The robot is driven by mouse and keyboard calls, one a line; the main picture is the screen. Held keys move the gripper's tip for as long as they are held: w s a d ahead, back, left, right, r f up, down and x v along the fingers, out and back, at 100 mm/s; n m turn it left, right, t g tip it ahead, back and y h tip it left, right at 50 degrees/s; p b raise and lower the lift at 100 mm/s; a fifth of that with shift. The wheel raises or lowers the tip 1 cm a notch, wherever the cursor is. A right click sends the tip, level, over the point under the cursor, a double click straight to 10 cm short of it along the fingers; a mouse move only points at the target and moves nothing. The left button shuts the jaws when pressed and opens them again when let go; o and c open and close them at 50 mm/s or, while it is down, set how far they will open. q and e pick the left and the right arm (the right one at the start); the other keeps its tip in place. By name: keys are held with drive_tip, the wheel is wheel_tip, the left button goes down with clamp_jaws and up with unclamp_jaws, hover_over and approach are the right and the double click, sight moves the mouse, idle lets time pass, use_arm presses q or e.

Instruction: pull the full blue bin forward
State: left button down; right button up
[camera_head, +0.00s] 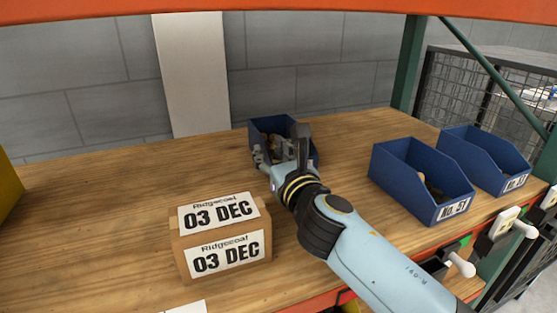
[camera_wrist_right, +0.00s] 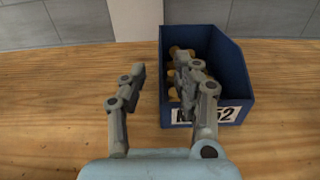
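A blue bin (camera_head: 262,127) with brown pieces inside stands at the back middle of the wooden shelf. In the right wrist view the bin (camera_wrist_right: 236,75) carries a white label ending in 52, partly covered by a finger. My right gripper (camera_head: 281,147) is open at this bin. One finger is left of the bin's left wall and the other overlaps its open front and contents. I cannot tell whether either finger touches it. The gripper (camera_wrist_right: 160,68) also shows in the wrist view with a gap between its fingers. My left gripper is out of view.
Blue bin No. 51 (camera_head: 398,181), with some brown contents, and another blue bin (camera_head: 479,163) stand at the right. A cardboard box (camera_head: 198,266) labelled 03 DEC stands front left. An orange beam (camera_head: 300,8) crosses above. The left shelf (camera_head: 90,220) is mostly clear.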

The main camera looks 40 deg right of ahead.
sight(260, 138)
drive_tip(key=x, duration=0.7)
drive_tip(key=shift+w, duration=0.1)
clamp_jaws()
idle(0.3)
